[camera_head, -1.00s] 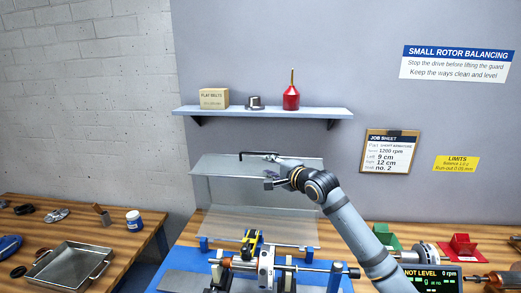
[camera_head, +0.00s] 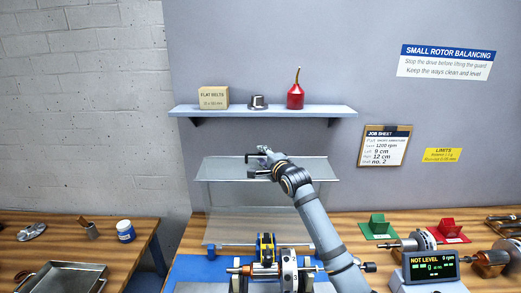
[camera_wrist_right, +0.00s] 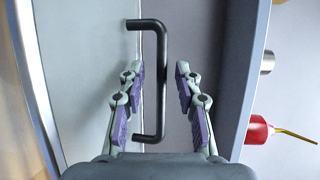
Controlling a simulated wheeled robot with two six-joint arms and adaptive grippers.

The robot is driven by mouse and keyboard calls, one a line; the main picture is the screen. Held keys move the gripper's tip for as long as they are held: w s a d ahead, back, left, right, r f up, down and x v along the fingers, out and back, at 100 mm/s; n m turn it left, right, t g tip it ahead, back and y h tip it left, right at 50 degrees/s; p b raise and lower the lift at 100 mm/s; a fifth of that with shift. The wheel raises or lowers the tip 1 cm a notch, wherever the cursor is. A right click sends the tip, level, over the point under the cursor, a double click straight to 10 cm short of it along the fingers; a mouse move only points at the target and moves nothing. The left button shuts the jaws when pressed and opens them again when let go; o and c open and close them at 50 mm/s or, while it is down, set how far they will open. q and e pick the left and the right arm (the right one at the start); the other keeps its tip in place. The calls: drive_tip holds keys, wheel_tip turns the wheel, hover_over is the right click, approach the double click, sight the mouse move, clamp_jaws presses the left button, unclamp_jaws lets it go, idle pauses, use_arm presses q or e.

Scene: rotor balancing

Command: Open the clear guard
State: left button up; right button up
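The clear guard (camera_head: 222,172) stands behind the rotor machine, with a see-through upper panel and a lower see-through pane (camera_head: 228,231) below it. Its black handle (camera_wrist_right: 162,80) is a long bar that fills the middle of the right wrist view. My right gripper (camera_head: 262,158) is at the handle in the head view. In the right wrist view my right gripper (camera_wrist_right: 160,82) is open, with one finger on each side of the bar and gaps between. The rotor (camera_head: 265,269) sits on the machine in front of the guard. My left gripper is not in view.
A wall shelf (camera_head: 330,111) above the guard holds a flat belts box (camera_head: 213,98), a metal part (camera_head: 258,102) and a red oil can (camera_head: 295,97). A display (camera_head: 431,267) at the right reads not level, 0 rpm. A metal tray (camera_head: 65,279) lies left.

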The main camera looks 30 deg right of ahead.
drive_tip(key=shift+w+d, duration=0.25)
drive_tip(key=shift+w, duration=0.5)
drive_tip(key=shift+w+d, duration=0.1)
drive_tip(key=shift+d, duration=0.05)
drive_tip(key=shift+c, duration=0.4)
drive_tip(key=shift+f, duration=0.1)
clamp_jaws()
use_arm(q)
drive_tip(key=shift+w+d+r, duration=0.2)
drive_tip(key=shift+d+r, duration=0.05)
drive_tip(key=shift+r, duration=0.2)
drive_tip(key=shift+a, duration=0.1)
